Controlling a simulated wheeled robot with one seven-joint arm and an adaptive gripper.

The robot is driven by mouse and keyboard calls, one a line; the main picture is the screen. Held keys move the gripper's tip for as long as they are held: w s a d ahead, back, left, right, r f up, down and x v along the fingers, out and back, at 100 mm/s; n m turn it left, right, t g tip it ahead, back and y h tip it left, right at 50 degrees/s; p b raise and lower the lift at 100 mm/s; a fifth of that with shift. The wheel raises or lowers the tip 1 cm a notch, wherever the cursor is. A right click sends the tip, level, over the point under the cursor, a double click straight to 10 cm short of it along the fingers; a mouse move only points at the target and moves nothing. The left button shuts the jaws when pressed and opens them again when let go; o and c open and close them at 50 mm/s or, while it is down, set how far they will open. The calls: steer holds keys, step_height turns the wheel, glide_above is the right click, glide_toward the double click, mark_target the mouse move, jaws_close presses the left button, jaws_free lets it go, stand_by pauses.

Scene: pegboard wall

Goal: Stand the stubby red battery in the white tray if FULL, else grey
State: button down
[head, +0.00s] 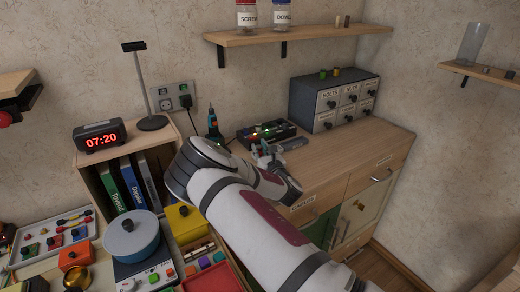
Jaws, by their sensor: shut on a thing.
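My gripper (268,158) is over the left part of the wooden cabinet top, just in front of a dark device (267,132) with small red and green lights. Its fingers are small in the picture and partly hidden by my own arm. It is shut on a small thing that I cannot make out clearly. I cannot pick out the stubby red battery with certainty. A pale tray (28,257) with several small coloured parts lies at the far left. I cannot tell whether it is the white or the grey tray. No FULL marking is readable.
A drawer unit (333,97) stands behind on the cabinet top (365,142), whose right part is clear. A clock (100,135) and lamp (150,122) stand on the bookcase at left. A blue pot (131,238) and yellow box (186,222) sit below. A shelf (300,34) hangs above.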

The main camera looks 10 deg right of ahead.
steer(key=c, duration=1.4)
jaws_free()
steer(key=shift+f, duration=0.1)
steer(key=shift+c, duration=0.2)
